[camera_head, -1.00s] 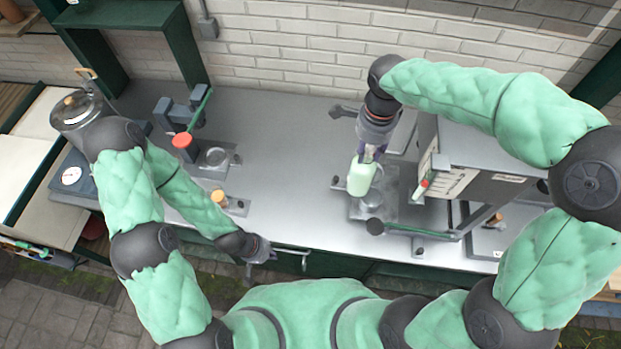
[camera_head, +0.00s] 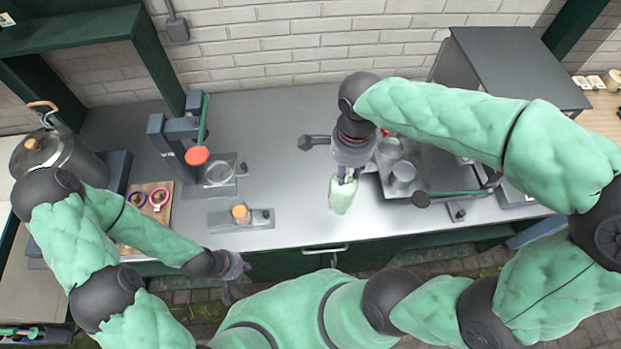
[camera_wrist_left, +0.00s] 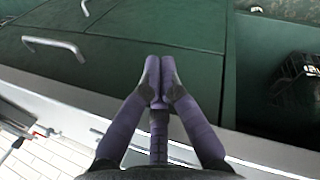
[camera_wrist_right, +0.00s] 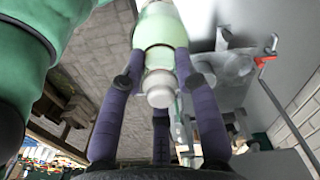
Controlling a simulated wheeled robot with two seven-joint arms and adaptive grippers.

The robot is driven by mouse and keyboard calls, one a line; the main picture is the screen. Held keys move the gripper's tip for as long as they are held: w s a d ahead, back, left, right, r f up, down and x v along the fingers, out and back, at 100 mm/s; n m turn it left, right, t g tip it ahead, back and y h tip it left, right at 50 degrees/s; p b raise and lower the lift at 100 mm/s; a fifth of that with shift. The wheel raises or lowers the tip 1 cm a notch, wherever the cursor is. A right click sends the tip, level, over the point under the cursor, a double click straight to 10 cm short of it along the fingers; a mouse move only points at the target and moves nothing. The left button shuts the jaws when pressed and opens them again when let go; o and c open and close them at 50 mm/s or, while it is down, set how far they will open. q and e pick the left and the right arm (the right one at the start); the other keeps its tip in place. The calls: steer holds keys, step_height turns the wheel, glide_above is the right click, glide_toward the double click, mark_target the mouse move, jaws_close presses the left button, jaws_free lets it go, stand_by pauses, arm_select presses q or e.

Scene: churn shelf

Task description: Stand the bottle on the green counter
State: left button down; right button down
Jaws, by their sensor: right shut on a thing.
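My right gripper (camera_head: 345,175) is shut on a pale green bottle (camera_head: 343,196), over the grey worktop toward the front edge. In the right wrist view the purple fingers (camera_wrist_right: 157,75) close around the bottle (camera_wrist_right: 160,28), its pale neck end pointing at the camera. I cannot tell whether its base touches the worktop. A counter with a grey top (camera_head: 290,190) and dark green fronts (camera_head: 370,254) runs across the head view; no green worktop is clear. My left gripper (camera_head: 230,285) is empty and low in front of the counter; its fingertips (camera_wrist_left: 160,80) meet in the left wrist view.
Right of the bottle stands a grey machine (camera_head: 430,185) with metal cups (camera_head: 402,174). Left are a lever press with a red knob (camera_head: 197,155), a small fixture with an orange knob (camera_head: 239,211) and a pot (camera_head: 55,155). Worktop between is mostly clear.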

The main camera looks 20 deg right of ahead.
steer(key=w+f, duration=1.2)
steer(key=w, duration=0.1)
steer(key=shift+w+f, duration=0.4)
steer(key=shift+f+b, duration=0.2)
steer(key=shift+b, duration=0.2)
steer(key=c, duration=0.9)
jaws_free()
step_height(320, 180, up, 12)
steer(key=shift+r+p, duration=0.15)
steer(key=shift+p, duration=0.45)
